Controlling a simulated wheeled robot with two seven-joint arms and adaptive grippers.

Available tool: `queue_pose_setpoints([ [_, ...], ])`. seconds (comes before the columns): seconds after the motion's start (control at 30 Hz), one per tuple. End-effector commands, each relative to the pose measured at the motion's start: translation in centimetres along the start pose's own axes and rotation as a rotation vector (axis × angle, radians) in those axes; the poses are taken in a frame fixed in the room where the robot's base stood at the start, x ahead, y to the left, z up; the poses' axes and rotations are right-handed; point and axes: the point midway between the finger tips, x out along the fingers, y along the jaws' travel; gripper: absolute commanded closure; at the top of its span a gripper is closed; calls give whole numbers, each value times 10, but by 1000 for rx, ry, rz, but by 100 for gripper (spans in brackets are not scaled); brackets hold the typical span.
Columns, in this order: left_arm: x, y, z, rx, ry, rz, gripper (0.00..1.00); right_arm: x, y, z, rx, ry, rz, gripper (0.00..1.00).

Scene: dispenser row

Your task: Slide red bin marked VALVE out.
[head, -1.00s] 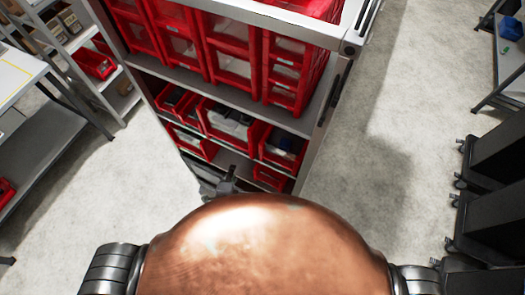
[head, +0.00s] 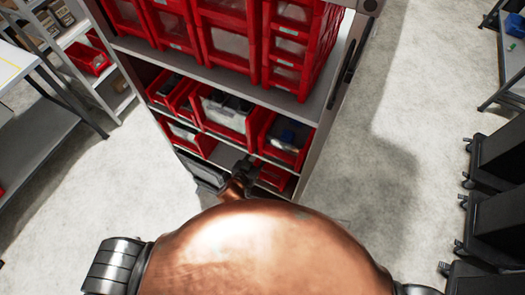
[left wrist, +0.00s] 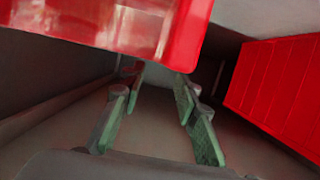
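Several red bins stand in the rack's lower shelves, among them a wide bin (head: 222,115), one at the right (head: 283,140) and a lower one (head: 275,177). No VALVE marking is readable, so I cannot tell which bin bears it. My left gripper (head: 247,168) is at the front of the lower shelf, close to the lower right bin; its tips are hard to make out there. In the left wrist view its two green-padded fingers (left wrist: 155,108) are apart with nothing between them. A red bin (left wrist: 110,22) is across the top, and another (left wrist: 280,90) is at the right. My right gripper is out of view.
Larger red bins (head: 228,42) fill the shelf above. The rack's right side panel (head: 330,110) bounds the shelves. Open floor (head: 400,130) lies to the right, with dark wheeled units (head: 497,165) beyond. A side shelf (head: 90,75) stands at the left.

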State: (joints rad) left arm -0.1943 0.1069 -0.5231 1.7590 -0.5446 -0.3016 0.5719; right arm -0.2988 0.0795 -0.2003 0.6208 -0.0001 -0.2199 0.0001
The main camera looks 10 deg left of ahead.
Motion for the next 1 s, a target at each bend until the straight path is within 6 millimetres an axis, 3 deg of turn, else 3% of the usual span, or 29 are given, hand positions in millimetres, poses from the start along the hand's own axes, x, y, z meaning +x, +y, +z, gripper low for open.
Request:
queue_pose_setpoints([
  [0.37,5,0,-1,2,1,-1,71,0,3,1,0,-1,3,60],
  [0.8,65,0,0,3,0,-1,71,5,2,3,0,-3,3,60],
  [1.0,77,-1,0,3,0,-2,71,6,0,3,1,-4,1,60],
])
